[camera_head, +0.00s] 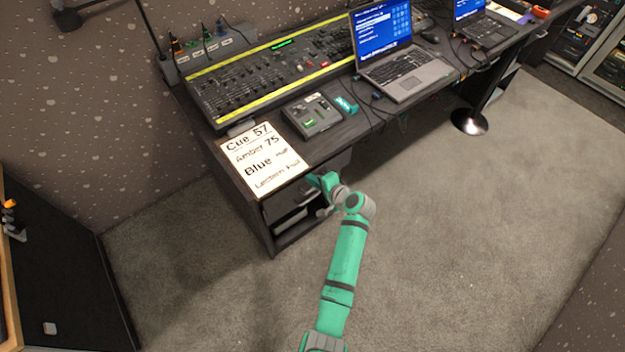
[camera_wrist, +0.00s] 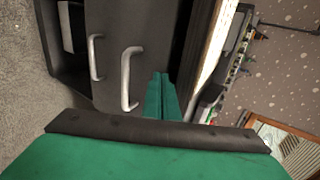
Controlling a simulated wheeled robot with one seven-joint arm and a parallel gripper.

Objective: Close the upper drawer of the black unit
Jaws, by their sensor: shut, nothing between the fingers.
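The black unit (camera_head: 272,236) stands under the left end of the desk. In the wrist view, which is turned on its side, its dark drawer front (camera_wrist: 152,30) shows two pale bar handles. The handle nearer the top of the unit (camera_wrist: 128,80) looks closer to the camera than the other handle (camera_wrist: 96,58). My gripper (camera_head: 322,183) is at the front of the unit, just below the desktop. In the wrist view its green fingers (camera_wrist: 161,82) are together and empty, pointing at the drawer front beside the nearer handle. Contact is unclear, and the upper drawer's opening is largely hidden.
A cue sheet (camera_head: 264,160) lies on the desktop above the unit. A lighting console (camera_head: 270,75), a small control box (camera_head: 312,115) and a laptop (camera_head: 405,70) stand along the desk. Carpet (camera_head: 450,230) is clear to the right; a dark panel (camera_head: 60,270) stands at the left.

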